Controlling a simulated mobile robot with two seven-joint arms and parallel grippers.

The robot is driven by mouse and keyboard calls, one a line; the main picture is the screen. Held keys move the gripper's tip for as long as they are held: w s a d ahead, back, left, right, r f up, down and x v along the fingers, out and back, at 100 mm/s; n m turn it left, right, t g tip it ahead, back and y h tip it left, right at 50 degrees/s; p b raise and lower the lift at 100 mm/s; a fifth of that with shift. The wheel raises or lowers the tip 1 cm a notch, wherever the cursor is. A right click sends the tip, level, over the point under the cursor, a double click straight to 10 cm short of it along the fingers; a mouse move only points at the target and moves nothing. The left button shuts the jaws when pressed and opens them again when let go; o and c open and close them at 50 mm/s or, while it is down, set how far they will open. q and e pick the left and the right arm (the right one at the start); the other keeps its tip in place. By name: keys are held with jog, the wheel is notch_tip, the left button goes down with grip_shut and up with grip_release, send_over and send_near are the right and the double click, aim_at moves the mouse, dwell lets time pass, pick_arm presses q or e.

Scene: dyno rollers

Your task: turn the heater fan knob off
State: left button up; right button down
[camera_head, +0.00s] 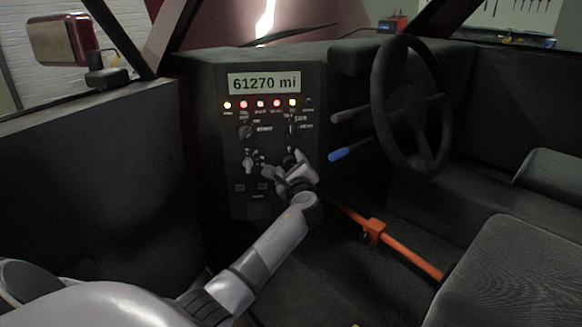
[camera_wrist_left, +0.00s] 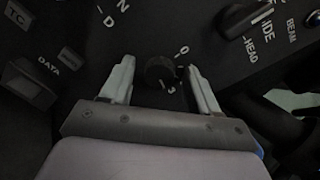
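The fan knob (camera_wrist_left: 158,71) is a small dark round dial with the marks 0 and 3 beside it in the left wrist view. My left gripper (camera_wrist_left: 160,66) is open, with one pale finger on each side of the knob. Gaps show between the fingers and the knob; whether either finger touches it I cannot tell. In the head view my left gripper (camera_head: 284,164) is at the lower right of the dashboard panel (camera_head: 226,150) and partly covers the knob area. The knob's exact pointer direction is too dark to read. My right gripper is not in view.
A light knob (camera_wrist_left: 243,18) marked HEAD, SIDE and BEAM and a DATA button (camera_wrist_left: 30,82) are close by. The steering wheel (camera_head: 408,105), a blue-tipped stalk (camera_head: 347,152) and an orange bar (camera_head: 405,252) stand to the right. Open space lies before the panel.

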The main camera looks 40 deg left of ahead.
pick_arm(q)
jog(key=c, duration=1)
